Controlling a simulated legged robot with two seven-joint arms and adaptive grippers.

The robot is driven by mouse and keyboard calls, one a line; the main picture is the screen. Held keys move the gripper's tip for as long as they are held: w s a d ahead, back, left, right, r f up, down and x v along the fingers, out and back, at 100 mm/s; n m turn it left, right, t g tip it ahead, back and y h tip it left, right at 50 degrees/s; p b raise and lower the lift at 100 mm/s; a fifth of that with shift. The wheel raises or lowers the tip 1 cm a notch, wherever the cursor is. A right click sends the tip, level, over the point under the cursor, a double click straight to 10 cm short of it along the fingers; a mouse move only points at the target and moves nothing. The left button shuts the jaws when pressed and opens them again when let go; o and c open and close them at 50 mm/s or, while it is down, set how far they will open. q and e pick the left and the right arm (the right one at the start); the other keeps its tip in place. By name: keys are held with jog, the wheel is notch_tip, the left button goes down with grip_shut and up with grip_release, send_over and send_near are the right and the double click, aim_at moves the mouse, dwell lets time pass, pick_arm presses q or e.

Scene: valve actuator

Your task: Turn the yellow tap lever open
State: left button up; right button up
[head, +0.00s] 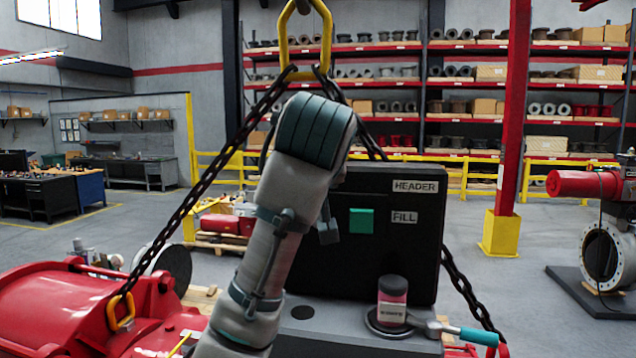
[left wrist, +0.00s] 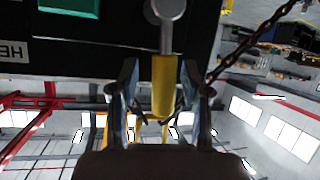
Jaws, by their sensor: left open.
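My left gripper (left wrist: 161,98) is open, with one finger on each side of the lever. Narrow gaps seem to show between lever and fingers; I cannot tell whether either touches. In the head view my left arm rises in front of the black panel (head: 412,250) and hides the lever and most of the gripper. My right gripper is in neither view.
The panel has HEADER and FILL labels and a green square (head: 361,220). A chain (head: 190,210) slopes down left from a yellow lifting ring (head: 304,40); another chain (head: 465,290) runs down right.

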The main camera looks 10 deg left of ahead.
pick_arm(q)
jog(key=v, duration=1.1)
jog(key=shift+d, duration=0.25)
jog(key=shift+s+r, duration=0.1)
jog(key=shift+a, duration=0.1)
